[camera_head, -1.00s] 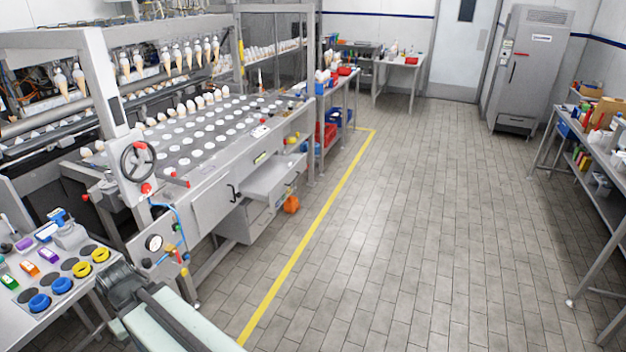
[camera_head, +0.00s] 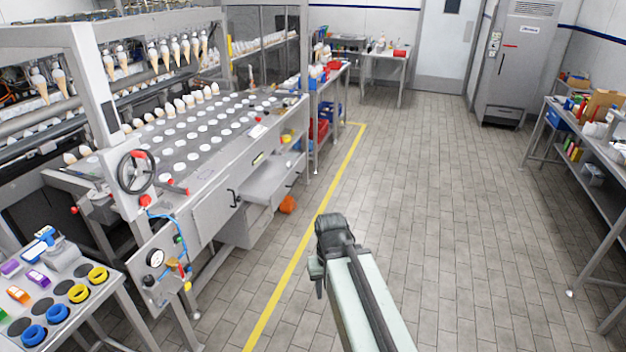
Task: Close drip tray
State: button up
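A shallow grey metal tray (camera_head: 272,184), which looks like the drip tray, sticks out from the right side of the cone machine (camera_head: 215,205). It is pulled out over a lower metal box (camera_head: 247,226). My arm reaches up from the bottom of the picture over the floor, right of the yellow line. Its dark end, with my gripper (camera_head: 319,280), is in front of the tray and to its right, apart from it. A narrow dark piece points down there; the fingers cannot be made out. I see nothing held.
A side table (camera_head: 95,305) with coloured rings stands at lower left. An orange object (camera_head: 287,204) is on the floor by the tray. A grey cabinet (camera_head: 515,65) stands at the back right, and a shelf table (camera_head: 590,140) at right. The tiled floor (camera_head: 440,180) between is clear.

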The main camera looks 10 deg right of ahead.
aim_at(269, 183)
jog(key=z, duration=0.1)
jog(key=i, duration=1)
jog(key=u, duration=0.1)
